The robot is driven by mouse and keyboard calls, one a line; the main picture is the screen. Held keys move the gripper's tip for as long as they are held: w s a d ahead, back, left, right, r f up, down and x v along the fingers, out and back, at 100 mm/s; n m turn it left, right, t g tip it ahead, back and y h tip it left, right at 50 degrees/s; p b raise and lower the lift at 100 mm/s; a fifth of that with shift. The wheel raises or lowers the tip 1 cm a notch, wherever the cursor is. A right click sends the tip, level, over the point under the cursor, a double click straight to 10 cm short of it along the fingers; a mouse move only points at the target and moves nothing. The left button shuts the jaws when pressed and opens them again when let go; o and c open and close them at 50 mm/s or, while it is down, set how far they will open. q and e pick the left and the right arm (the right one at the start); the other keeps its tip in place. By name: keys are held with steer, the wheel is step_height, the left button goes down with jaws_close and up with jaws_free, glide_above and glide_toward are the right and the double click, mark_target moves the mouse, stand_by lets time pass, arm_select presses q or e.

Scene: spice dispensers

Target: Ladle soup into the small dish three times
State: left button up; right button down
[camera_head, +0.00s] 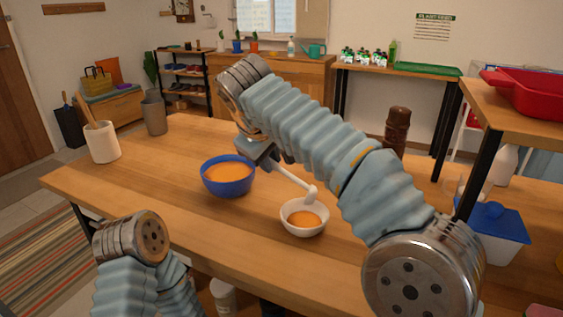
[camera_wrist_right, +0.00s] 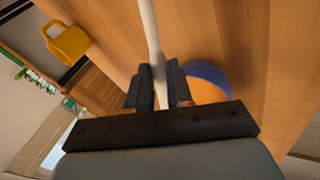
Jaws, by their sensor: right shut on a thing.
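A blue bowl (camera_head: 228,188) of orange soup stands on the wooden table. A small white dish (camera_head: 303,229) with orange soup in it stands to its right and nearer to me. My right gripper (camera_head: 268,158) is shut on the handle of a white ladle (camera_head: 291,180), just right of the blue bowl. The ladle's head is at the far rim of the dish; I cannot tell if it touches, and its inside is hidden. In the wrist view the ladle handle (camera_wrist_right: 151,35) runs up from between the fingers, with the blue bowl (camera_wrist_right: 207,70) beside them. My left gripper is out of view.
A white utensil pot (camera_head: 101,143) and a grey cup (camera_head: 154,114) stand at the table's left. A brown mill (camera_head: 397,128) stands behind my right arm. A yellow mug (camera_wrist_right: 69,45) shows in the wrist view. A blue-lidded box (camera_head: 497,226) is at the right.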

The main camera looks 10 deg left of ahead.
arm_select(q)
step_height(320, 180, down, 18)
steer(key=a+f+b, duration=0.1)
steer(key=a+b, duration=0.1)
steer(key=b, duration=1.7)
arm_select(e)
steer(key=s+d+r+m+t+y, duration=0.25)
steer(key=d+m+t+y, duration=0.2)
steer(key=d+y, duration=0.8)
step_height(320, 180, up, 7)
steer(key=p, duration=0.6)
arm_select(q)
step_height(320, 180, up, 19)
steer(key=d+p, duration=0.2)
steer(key=p, duration=1.1)
arm_select(e)
steer(key=w+a, duration=0.6)
steer(key=a, duration=0.4)
steer(key=w+a, duration=0.5)
steer(key=a, duration=0.6)
steer(key=shift+w+f, duration=0.3)
steer(key=shift+w, duration=0.1)
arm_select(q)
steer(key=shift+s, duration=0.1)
arm_select(e)
steer(key=shift+s+a+m, duration=0.1)
steer(key=shift+m, duration=0.15)
